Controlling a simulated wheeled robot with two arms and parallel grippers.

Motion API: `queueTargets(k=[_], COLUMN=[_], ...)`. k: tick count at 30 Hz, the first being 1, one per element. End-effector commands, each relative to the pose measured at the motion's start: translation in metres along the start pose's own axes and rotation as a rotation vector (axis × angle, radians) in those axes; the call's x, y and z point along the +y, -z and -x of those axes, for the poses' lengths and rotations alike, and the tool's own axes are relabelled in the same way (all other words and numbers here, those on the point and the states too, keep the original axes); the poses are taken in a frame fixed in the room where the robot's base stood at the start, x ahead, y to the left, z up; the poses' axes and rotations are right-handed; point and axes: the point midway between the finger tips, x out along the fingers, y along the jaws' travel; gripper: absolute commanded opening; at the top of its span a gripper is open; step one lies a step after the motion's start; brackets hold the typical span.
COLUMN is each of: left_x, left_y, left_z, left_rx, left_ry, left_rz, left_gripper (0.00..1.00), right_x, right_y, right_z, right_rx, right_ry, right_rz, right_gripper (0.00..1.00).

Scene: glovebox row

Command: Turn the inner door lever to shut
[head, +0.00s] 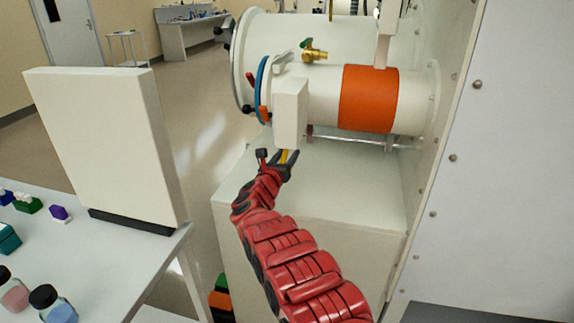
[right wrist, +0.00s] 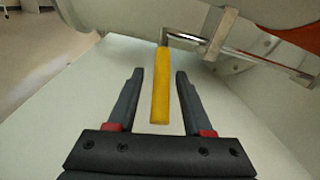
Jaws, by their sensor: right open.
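The yellow lever (right wrist: 160,88) hangs from a bent metal rod under the white cylindrical chamber. In the right wrist view it stands between the two fingers of my right gripper (right wrist: 159,75), with a gap on both sides. The gripper is open and not closed on it. In the head view my right gripper (head: 277,163) is below the chamber (head: 315,95) with the orange band, and only a small part of the yellow lever (head: 284,157) shows there. A white box (head: 290,113) hides the lever's upper end. My left gripper is not in view.
A metal rod (head: 345,138) runs along under the chamber, above the cabinet top (head: 335,185). A larger cylinder (head: 300,38) lies behind. The glovebox wall (head: 500,180) closes off the right. A table with bottles (head: 60,305) and a white panel (head: 105,140) stands at left.

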Motion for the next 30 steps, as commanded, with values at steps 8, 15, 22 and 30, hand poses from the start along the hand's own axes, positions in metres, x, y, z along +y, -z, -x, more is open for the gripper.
queueTargets(k=[8, 15, 22, 30], left_x=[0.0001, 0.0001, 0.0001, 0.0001], left_y=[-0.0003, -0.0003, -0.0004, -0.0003], left_z=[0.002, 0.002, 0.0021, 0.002], left_rx=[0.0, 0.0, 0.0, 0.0], left_ry=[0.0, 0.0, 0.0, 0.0], left_rz=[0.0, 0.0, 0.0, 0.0], left_gripper=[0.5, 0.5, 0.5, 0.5], right_x=[-0.0003, -0.0002, -0.0001, 0.0], right_y=[-0.0005, -0.0001, 0.0001, 0.0003], right_z=[-0.0012, -0.0011, -0.0011, -0.001], right_rx=[0.001, 0.001, 0.001, 0.001], right_ry=[-0.001, -0.001, -0.001, -0.001], right_rz=[0.0, 0.0, 0.0, 0.0], right_gripper=[0.51, 0.17, 0.0, 0.0])
